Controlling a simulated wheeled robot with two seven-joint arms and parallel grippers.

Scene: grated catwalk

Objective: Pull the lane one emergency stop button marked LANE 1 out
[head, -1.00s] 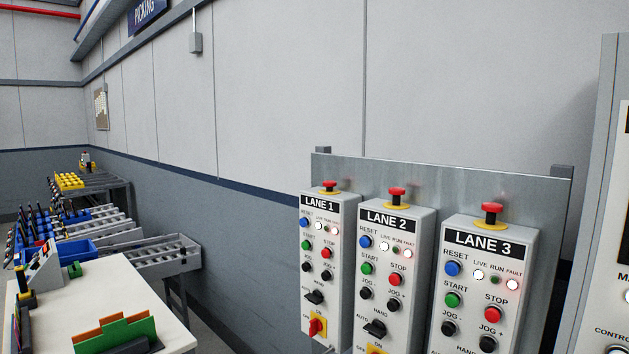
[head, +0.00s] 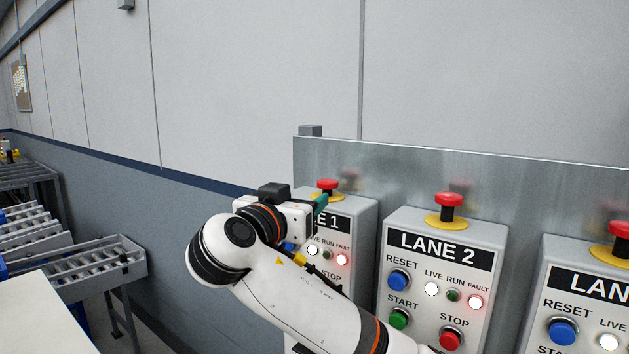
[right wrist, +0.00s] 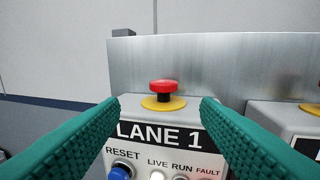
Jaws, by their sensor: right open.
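The lane one emergency stop button (head: 327,184) is a red mushroom head on a yellow ring, on top of the grey LANE 1 box (head: 362,225). It also shows in the right wrist view (right wrist: 163,87), upright and centred between the fingers. My right gripper (head: 321,203) is at the left front of the button in the head view, and my arm hides much of the box. In the right wrist view my right gripper (right wrist: 160,104) has its green fingers wide apart, one on each side of the button, with nothing between them touching it. My left gripper is not in view.
The LANE 2 box with its red stop button (head: 450,206) stands to the right, then the LANE 3 box (head: 590,290). A metal back panel (head: 400,165) rises behind them. A roller conveyor (head: 80,270) and a white table (head: 45,320) are at left.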

